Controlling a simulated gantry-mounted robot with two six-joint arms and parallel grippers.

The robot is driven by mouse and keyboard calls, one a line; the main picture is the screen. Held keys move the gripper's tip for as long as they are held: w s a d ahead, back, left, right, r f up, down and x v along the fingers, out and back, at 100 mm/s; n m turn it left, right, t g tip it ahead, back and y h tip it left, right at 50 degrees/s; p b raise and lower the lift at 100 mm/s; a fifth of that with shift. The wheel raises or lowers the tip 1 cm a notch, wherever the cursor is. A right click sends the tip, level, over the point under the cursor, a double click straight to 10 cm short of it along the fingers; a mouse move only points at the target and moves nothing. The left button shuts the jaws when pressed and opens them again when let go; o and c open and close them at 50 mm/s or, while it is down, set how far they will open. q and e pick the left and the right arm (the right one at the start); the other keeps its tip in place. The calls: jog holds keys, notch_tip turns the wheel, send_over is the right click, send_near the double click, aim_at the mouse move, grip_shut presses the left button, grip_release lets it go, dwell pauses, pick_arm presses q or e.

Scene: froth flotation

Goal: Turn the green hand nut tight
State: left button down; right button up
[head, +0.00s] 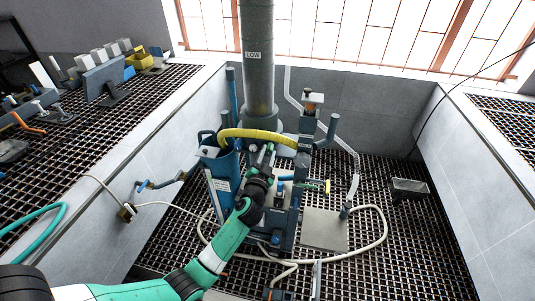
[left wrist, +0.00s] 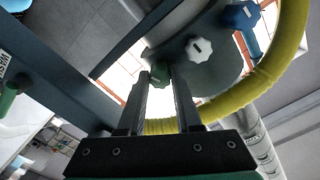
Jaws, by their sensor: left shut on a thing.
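The green hand nut (left wrist: 159,78) shows in the left wrist view between the two dark fingertips of my left gripper (left wrist: 164,85). The gripper is shut on it, and the fingers cover part of its sides. In the head view my left gripper (head: 266,154) reaches up to the machine in the middle, just below the yellow hose (head: 262,133). The nut cannot be made out there. My right gripper is not in view.
The yellow hose (left wrist: 285,65) curves close around the fingers. A white knob (left wrist: 198,48) and a blue fitting (left wrist: 241,20) sit nearby. A blue tank (head: 219,166) stands left of my gripper. A thick grey pipe (head: 257,60) rises behind.

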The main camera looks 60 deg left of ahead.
pick_arm(q)
jog(key=shift+m, duration=1.2)
jog(key=c, duration=0.6)
grip_release()
jog(key=p+v, duration=0.1)
jog(key=v, duration=1)
jog(key=shift+s+d+p, duration=0.2)
jog(key=shift+d+p, duration=0.1)
jog(key=shift+p, duration=0.1)
